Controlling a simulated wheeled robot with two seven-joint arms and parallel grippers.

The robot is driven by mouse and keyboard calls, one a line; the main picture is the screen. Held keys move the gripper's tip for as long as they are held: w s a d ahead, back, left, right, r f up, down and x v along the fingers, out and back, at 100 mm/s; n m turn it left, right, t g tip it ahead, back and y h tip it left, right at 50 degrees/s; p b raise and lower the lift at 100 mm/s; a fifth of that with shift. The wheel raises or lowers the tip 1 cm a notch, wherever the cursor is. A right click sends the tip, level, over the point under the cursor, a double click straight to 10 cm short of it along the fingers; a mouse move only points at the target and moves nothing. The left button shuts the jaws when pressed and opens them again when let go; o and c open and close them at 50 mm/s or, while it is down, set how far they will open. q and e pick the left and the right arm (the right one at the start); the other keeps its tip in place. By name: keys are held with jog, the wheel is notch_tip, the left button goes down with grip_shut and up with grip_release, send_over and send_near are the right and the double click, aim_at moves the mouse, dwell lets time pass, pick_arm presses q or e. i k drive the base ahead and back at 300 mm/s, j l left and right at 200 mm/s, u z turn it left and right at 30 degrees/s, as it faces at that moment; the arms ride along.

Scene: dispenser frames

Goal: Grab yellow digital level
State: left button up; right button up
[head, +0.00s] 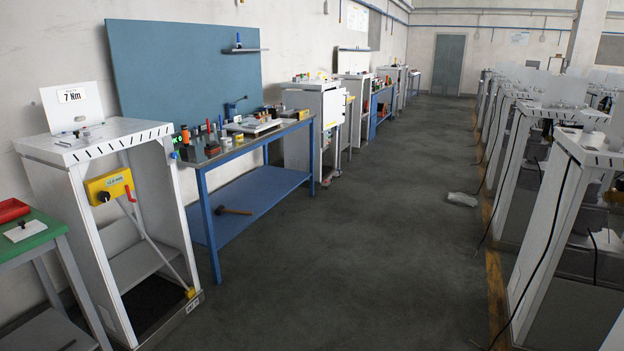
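A yellow box-shaped device (109,185) with a small lit display is at the front of the nearest white dispenser frame (172,205) on the left, below its top. It looks like the yellow digital level, but I cannot read the display. Neither of my grippers is in view.
A green-topped table (30,235) with a red tray stands at the left edge. A blue workbench (250,192) with tools stands behind the frame. More white frames with dangling cables line the right. The grey aisle floor (370,230) is open apart from a crumpled pale bag (462,199).

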aim_at(304, 112)
jog(key=i, duration=1.9)
jog(key=i+u, duration=0.1)
jog(key=i, duration=0.85)
jog(key=i+l, duration=0.15)
jog(key=i, duration=0.8)
jog(key=i+l, duration=0.1)
jog(key=i, duration=0.85)
jog(key=i+l, duration=0.1)
jog(key=i, duration=0.85)
jog(key=i+u, duration=0.1)
jog(key=u, duration=0.4)
jog(key=i+u, duration=0.1)
jog(key=u, duration=0.35)
jog(key=i+l+u, duration=0.45)
jog(key=l, duration=0.25)
jog(key=i+l+u, duration=0.2)
jog(key=l, duration=0.15)
jog(key=l+u, duration=0.2)
jog(key=l, duration=0.2)
jog(key=i+l, duration=0.15)
jog(key=l, duration=0.25)
jog(key=i+l, duration=0.15)
jog(key=l, duration=0.3)
jog(key=i+l, duration=0.15)
jog(key=l, duration=0.25)
jog(key=i+l+u, duration=0.1)
jog(key=l, duration=0.35)
jog(key=i+l, duration=0.15)
jog(key=l, duration=0.3)
